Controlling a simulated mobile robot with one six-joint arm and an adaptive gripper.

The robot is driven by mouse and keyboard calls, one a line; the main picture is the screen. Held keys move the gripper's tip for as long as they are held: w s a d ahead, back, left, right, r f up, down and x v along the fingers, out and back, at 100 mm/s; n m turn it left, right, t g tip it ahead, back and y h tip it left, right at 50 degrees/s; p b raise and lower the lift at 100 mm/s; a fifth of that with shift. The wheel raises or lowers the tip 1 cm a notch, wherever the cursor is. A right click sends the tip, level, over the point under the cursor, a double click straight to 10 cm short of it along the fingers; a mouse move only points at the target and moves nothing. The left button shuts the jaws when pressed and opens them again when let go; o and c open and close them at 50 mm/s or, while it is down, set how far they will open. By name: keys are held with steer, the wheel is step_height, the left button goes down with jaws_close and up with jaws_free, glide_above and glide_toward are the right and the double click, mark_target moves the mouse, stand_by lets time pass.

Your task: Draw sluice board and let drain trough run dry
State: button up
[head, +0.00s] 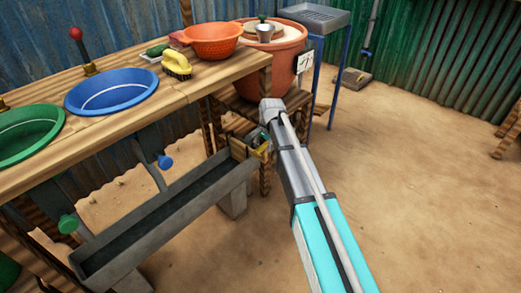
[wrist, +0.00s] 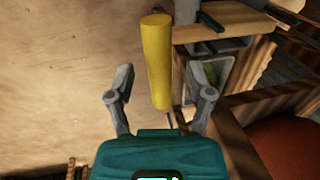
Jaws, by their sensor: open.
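The grey drain trough (head: 165,225) runs under the front edge of the wooden counter. A small wooden board (head: 243,149) shows at its right end, partly hidden by my arm; I take it for the sluice board. My gripper (head: 262,138) is beside that end, mostly hidden by my wrist. In the wrist view my gripper (wrist: 162,80) is open. A yellow cylinder (wrist: 158,60), which looks like a handle, lies between its fingers with a gap on both sides. The trough's inside is dark, and I cannot tell how much water is in it.
The counter (head: 190,85) carries a blue basin (head: 112,92), a green basin (head: 28,135), an orange colander (head: 213,40) and a yellow brush (head: 177,65). A large terracotta pot (head: 285,65) stands behind my gripper. Open sandy ground (head: 420,190) lies to the right.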

steer(key=shift+f, duration=0.45)
steer(key=shift+a+b, duration=0.1)
steer(key=shift+b, duration=0.2)
steer(key=shift+c, duration=0.2)
jaws_close()
